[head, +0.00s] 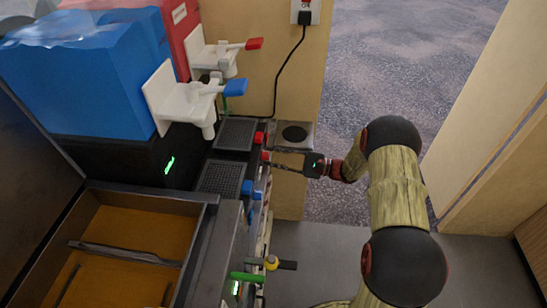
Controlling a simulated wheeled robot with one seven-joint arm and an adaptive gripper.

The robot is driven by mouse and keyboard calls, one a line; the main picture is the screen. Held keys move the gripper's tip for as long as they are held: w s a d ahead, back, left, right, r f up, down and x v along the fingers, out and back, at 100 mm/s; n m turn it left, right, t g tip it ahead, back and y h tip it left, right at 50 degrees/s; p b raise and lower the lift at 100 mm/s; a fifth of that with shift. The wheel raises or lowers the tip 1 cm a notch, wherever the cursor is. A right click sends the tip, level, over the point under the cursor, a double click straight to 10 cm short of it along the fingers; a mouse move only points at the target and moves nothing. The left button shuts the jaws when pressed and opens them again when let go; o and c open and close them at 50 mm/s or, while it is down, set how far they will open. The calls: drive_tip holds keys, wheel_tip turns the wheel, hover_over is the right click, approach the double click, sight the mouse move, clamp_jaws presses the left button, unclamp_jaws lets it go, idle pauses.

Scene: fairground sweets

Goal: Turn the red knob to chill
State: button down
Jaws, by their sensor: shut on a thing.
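A small red knob (265,156) is on the front of the dark slush machine, below the tap side with the red lever. My gripper (273,160) reaches in from the right with its fingers at this knob and is shut on it. The fingers partly cover the knob, so its turned position cannot be told. No chill marking is legible from here.
Another red part (259,138) sits just above, beside the drip grille (235,134). White taps have a red lever (254,43) and a blue lever (236,87). Blue knobs (247,188) lie below. An open drawer (125,235) is at lower left.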

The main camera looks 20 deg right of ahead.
drive_tip(key=c, duration=1.5)
unclamp_jaws()
drive_tip(key=shift+d, duration=0.1)
drive_tip(key=v, duration=1.2)
